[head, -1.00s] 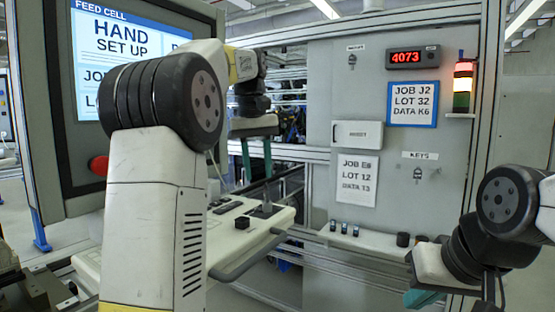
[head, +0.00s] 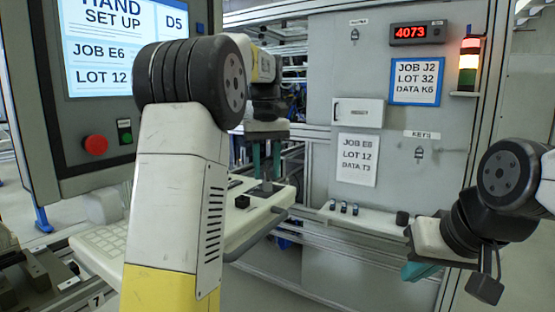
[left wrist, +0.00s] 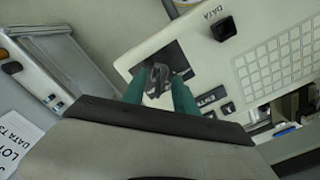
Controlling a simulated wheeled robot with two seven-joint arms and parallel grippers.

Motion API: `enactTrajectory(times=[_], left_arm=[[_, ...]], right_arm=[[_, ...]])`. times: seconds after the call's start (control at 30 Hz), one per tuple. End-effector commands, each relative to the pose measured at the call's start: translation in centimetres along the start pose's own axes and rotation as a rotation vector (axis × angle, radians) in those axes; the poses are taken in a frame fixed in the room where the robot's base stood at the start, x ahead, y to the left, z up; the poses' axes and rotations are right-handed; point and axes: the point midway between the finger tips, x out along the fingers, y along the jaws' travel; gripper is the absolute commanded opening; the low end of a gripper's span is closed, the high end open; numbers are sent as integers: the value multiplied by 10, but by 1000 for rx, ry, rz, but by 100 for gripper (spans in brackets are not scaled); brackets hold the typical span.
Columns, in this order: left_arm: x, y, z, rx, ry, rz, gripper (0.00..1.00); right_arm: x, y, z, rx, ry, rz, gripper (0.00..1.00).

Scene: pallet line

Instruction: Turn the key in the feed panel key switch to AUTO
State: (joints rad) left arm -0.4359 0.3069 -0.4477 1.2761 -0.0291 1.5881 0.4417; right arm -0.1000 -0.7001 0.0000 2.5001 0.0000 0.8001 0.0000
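The key switch (head: 264,188) stands on a dark square plate on the sloping feed panel (head: 246,215). In the left wrist view a grey metal key (left wrist: 157,78) stands up from that plate. My left gripper (head: 265,170) points down over the switch with its two teal fingers spread. In the left wrist view my left gripper (left wrist: 159,85) has a finger on each side of the key, and gaps seem to show. Which position the key points to cannot be read. My right gripper (head: 420,271) is at the right, partly hidden behind its arm.
A screen (head: 130,45) reading JOB E6, LOT 12 stands at left, above a red button (head: 95,148). A black knob (left wrist: 223,28) marked DATA and a keypad (left wrist: 275,68) share the panel. Behind is a grey board (head: 385,115) with a ledge (head: 365,222).

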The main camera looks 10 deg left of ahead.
Motion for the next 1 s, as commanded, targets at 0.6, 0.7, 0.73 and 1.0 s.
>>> enactTrajectory(times=[0.6,0.7,0.73,1.0], left_arm=[[1,0,0,1,0,0,0],[1,0,0,45,0,1,0],[1,0,0,76,0,1,0],[1,0,-1,516,1,1,0]], right_arm=[[0,0,0,0,0,0,0],[0,0,0,0,0,0,0],[0,0,0,0,0,0,0],[0,0,0,0,0,0,0]])
